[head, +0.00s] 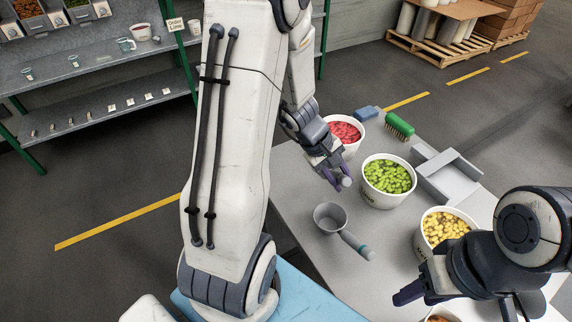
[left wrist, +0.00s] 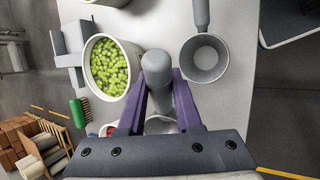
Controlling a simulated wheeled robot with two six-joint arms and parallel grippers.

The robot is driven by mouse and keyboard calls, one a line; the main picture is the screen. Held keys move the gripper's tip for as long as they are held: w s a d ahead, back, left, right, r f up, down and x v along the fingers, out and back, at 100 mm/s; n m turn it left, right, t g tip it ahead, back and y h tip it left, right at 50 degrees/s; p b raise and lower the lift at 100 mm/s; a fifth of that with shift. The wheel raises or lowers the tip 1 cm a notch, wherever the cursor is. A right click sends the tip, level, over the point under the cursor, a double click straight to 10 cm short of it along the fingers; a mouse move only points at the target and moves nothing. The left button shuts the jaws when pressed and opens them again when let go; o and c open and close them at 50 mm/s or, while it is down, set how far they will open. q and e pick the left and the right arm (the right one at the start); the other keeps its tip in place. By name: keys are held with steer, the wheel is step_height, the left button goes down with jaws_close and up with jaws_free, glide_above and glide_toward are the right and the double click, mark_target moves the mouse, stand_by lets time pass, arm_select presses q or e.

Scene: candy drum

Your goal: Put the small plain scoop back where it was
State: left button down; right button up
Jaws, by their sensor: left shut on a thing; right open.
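My left gripper (head: 333,172) is shut on the grey handle of a plain scoop, whose rounded end (head: 346,182) sticks out past the fingers. The handle also shows between the purple fingers in the left wrist view (left wrist: 157,68). Its bowl is mostly hidden behind the gripper. A second grey scoop (head: 330,217), with a teal band on its handle, lies on the table below the left gripper; its bowl shows in the left wrist view (left wrist: 203,57). My right gripper (head: 452,300) is open and empty near the yellow candy bucket, partly cut off by the frame.
Buckets of red (head: 345,134), green (head: 388,180) and yellow (head: 446,228) candy stand on the grey table (head: 300,190). A green brush (head: 399,125), a blue item (head: 366,113) and a grey tray (head: 447,177) lie behind. Shelves (head: 95,75) with small scoops stand at back left.

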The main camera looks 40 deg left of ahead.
arm_select(q)
steer(key=shift+s+a+f+m+g+y+b, duration=0.15)
steer(key=shift+a+f+m+y+b, duration=0.45)
steer(key=shift+a+f, duration=1.75)
steer(key=shift+w+a+f+m+g+y+b, duration=0.1)
steer(key=shift+a+f+m+g+y+b, duration=0.3)
steer(key=shift+a+f, duration=1.95)
steer(key=shift+s+a+f+m+g+y+b, duration=0.1)
steer(key=shift+a+f+m+y+b, duration=0.65)
steer(key=shift+a, duration=2.95)
steer(key=shift+f+n, duration=0.2)
steer(key=shift+n, duration=0.05)
steer(key=shift+f, duration=0.15)
steer(key=c, duration=0.6)
jaws_free()
